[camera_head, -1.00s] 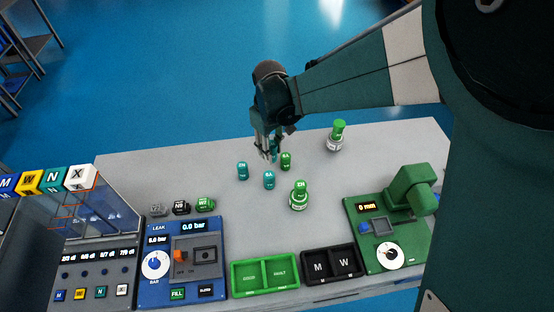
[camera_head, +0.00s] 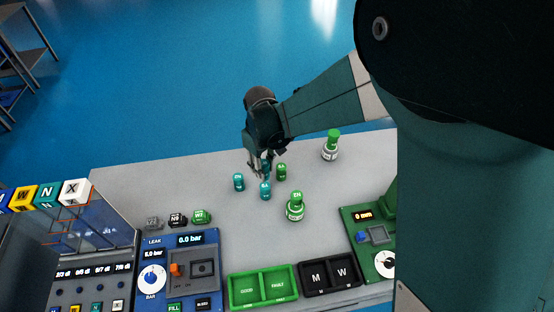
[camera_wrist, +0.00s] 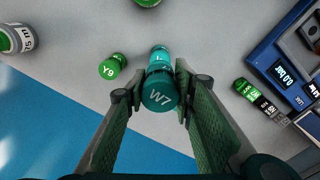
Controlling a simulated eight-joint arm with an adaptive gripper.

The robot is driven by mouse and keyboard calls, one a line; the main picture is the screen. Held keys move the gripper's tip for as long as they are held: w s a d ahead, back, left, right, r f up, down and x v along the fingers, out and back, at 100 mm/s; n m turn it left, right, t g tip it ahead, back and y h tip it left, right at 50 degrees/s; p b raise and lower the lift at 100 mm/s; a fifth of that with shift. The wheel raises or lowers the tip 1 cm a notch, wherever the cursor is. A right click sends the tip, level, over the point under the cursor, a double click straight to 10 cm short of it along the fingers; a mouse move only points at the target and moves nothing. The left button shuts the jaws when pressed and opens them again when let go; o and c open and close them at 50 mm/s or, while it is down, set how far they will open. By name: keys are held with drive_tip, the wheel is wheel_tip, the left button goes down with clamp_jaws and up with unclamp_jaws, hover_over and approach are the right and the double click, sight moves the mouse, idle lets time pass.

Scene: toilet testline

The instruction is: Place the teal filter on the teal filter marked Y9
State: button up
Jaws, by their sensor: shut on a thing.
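My gripper (camera_head: 262,165) is shut on a teal filter, whose cap reads W7 in the wrist view (camera_wrist: 160,94). It holds this filter upright or nearly so, among the small filters on the grey table; any gap below it cannot be told. A second teal filter (camera_head: 265,190) stands just in front of it and shows partly behind the held one in the wrist view (camera_wrist: 160,53). A third teal filter (camera_head: 239,182) stands to the left. The cap reading Y9 in the wrist view (camera_wrist: 112,67) is on a green filter, right of my gripper in the head view (camera_head: 282,171).
Green-capped jars stand at front right (camera_head: 295,207) and back right (camera_head: 331,146). The blue leak panel (camera_head: 183,262), a green two-part tray (camera_head: 263,287), a black tray (camera_head: 330,278) and a green gauge station (camera_head: 372,235) line the front. The back left table is clear.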

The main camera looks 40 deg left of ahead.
drive_tip(key=shift+f, duration=0.9)
drive_tip(key=shift+f, duration=1.9)
drive_tip(key=shift+f, duration=0.1)
drive_tip(key=o, duration=0.9)
drive_tip(key=shift+r, duration=6.15)
